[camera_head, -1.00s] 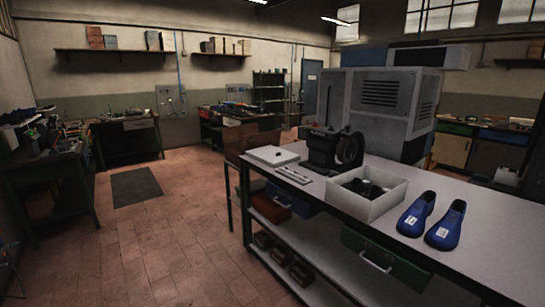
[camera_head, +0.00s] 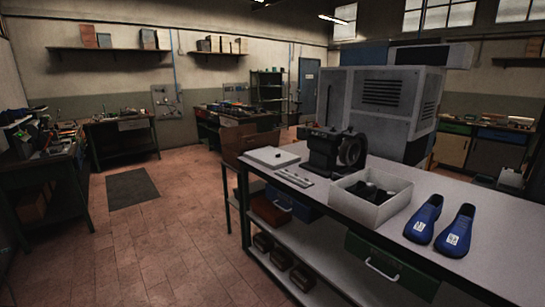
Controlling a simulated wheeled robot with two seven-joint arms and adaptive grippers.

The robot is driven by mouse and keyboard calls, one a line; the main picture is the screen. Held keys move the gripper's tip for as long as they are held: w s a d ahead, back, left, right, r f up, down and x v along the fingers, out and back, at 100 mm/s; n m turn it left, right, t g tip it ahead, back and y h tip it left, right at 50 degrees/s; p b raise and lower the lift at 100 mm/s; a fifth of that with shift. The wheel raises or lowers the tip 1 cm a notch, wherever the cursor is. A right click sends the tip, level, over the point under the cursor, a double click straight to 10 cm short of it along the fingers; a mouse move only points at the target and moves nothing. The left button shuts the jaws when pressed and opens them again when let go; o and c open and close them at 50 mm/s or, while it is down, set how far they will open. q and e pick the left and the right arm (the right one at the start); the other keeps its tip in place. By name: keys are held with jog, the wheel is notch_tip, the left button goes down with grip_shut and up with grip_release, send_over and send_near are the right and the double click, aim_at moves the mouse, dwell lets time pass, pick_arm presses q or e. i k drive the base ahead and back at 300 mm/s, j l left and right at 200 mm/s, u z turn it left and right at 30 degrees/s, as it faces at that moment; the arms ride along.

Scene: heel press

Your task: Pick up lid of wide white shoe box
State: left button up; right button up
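A white box lid (camera_head: 272,157) lies flat near the far left corner of the workbench. An open white shoe box (camera_head: 371,205) stands on the bench nearer to me, with dark items (camera_head: 376,192) inside that I cannot make out clearly. The lid lies apart from the box, beyond it to the left. Neither of my grippers shows in the view.
A black press machine (camera_head: 335,150) stands between lid and box, toward the back. Thin metal pieces (camera_head: 293,178) lie in front of it. Two blue shoes (camera_head: 440,228) are right of the box. Open floor (camera_head: 160,230) lies left of the workbench (camera_head: 470,185).

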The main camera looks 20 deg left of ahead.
aim_at(271, 158)
jog(key=i+j+z, duration=0.1)
jog(key=i+j, duration=0.2)
jog(key=j, duration=0.2)
jog(key=i+j+z, duration=0.1)
jog(key=i+j, duration=0.2)
jog(key=j, duration=0.2)
jog(key=i+j+z, duration=0.1)
jog(key=i+j, duration=0.15)
jog(key=j, duration=0.25)
jog(key=i+j+z, duration=0.1)
jog(key=i+j, duration=0.15)
jog(key=j, duration=0.3)
jog(key=i+j+z, duration=0.1)
jog(key=j, duration=0.5)
jog(key=i+j+z, duration=0.1)
jog(key=i+j, duration=0.2)
jog(key=j, duration=0.25)
jog(key=i+j+z, duration=0.15)
jog(key=j, duration=0.45)
jog(key=i+j+z, duration=0.1)
jog(key=j, duration=0.55)
jog(key=i, duration=0.1)
